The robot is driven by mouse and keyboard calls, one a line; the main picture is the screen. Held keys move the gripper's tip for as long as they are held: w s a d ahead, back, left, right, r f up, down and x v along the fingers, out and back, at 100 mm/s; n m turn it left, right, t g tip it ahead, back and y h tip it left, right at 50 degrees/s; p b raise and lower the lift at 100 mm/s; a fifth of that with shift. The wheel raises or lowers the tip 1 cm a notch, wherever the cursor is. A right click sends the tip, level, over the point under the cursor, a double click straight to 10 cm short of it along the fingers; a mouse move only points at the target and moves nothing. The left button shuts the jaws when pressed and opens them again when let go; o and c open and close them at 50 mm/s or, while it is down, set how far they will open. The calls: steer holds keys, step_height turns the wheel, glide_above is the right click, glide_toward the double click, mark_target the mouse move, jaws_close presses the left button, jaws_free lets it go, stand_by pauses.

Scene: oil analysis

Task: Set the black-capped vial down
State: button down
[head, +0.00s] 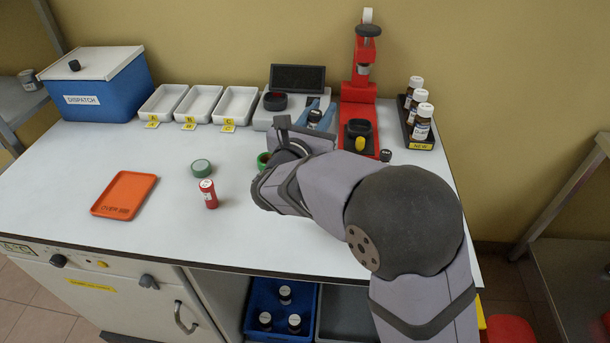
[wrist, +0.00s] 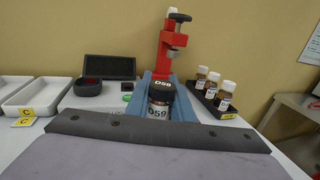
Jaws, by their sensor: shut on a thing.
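My gripper (head: 318,118) is shut on a black-capped vial, which stands roughly upright between the blue fingers. In the wrist view the vial (wrist: 160,104) shows its black cap with white lettering and a dark body with a pale label. The gripper (wrist: 161,98) hides its sides. In the head view only the dark cap (head: 316,115) shows clearly, in front of the grey device and left of the red press. My arm hides the bench below it, so I cannot tell whether the vial's base touches anything.
A red press (head: 360,97) and a grey device with a dark screen (head: 298,79) stand at the back. White trays (head: 235,104), an orange tray (head: 124,195), a red vial (head: 209,195) and a black rack (head: 420,143) of bottles are on the bench.

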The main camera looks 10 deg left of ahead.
steer(key=shift+n+y, duration=0.4)
steer(key=shift+y, duration=0.2)
steer(key=shift+w+a+f, duration=0.15)
steer(key=shift+a+f, duration=0.25)
steer(key=shift+f, duration=1.25)
steer(key=shift+w+a+f, duration=0.2)
steer(key=shift+a+f, duration=0.2)
steer(key=shift+f, duration=1.3)
steer(key=shift+w+a+f, duration=0.15)
steer(key=shift+a+f, duration=0.25)
steer(key=shift+f, duration=1.25)
steer(key=shift+f, duration=0.2)
steer(key=c, duration=1.5)
jaws_free()
steer(key=shift+c, duration=0.2)
steer(key=shift+r, duration=0.15)
